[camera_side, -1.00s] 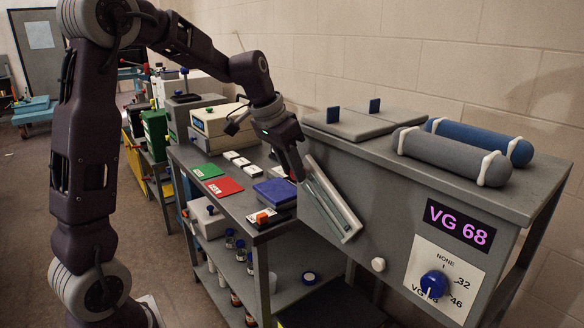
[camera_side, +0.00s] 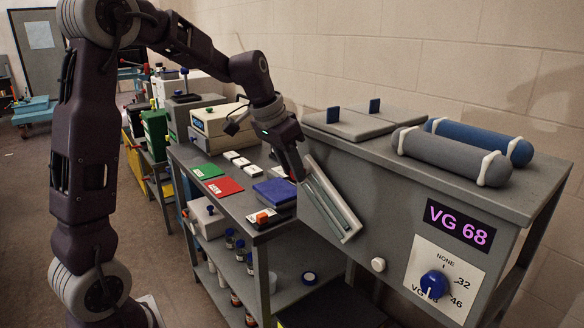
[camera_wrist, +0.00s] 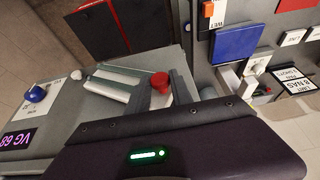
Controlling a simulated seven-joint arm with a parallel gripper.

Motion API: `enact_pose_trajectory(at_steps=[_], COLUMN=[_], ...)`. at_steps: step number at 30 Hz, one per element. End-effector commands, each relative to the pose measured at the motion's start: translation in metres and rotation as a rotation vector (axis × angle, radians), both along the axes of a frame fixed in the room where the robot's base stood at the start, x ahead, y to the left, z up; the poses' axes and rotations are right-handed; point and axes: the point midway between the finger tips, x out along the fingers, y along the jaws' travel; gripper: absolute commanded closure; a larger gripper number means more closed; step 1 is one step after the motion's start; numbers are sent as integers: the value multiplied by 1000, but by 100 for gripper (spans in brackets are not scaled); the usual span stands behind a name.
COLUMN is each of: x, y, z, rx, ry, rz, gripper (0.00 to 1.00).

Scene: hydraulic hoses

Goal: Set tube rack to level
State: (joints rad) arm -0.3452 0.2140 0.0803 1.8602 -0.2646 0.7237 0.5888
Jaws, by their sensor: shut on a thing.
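The tube rack (camera_side: 330,199) is a narrow pale frame on the front of the grey cabinet. It is tilted, with its upper end to the left and its lower end to the right. In the wrist view its pale tubes (camera_wrist: 108,88) lie beside a round red knob (camera_wrist: 159,82). My gripper (camera_side: 298,177) is at the rack's upper left end. In the wrist view my gripper's fingers (camera_wrist: 164,95) are shut around the red knob. The exact contact is partly hidden by the fingers and wrist.
The grey cabinet (camera_side: 380,215) carries a VG 68 sign (camera_side: 459,222) and a blue dial (camera_side: 433,285). Grey and blue cylinders (camera_side: 452,157) lie on top. A cart (camera_side: 262,232) with a blue block (camera_side: 274,191) and coloured cards stands close on the left.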

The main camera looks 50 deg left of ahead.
Motion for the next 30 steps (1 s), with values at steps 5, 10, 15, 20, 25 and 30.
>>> enact_pose_trajectory(at_steps=[5,10,15,20,25,30], x=[0,-1,-1,-1,0,0], y=[2,8,14,17,20,21], z=[-2,-8,-18,-28,-36,-42], rx=[-27,-110,-230,-340,-435,-498], ry=[1,1,2,1,0,1], rz=[3,6,6,5,4,1], gripper=[100,100,100,100,100,100])
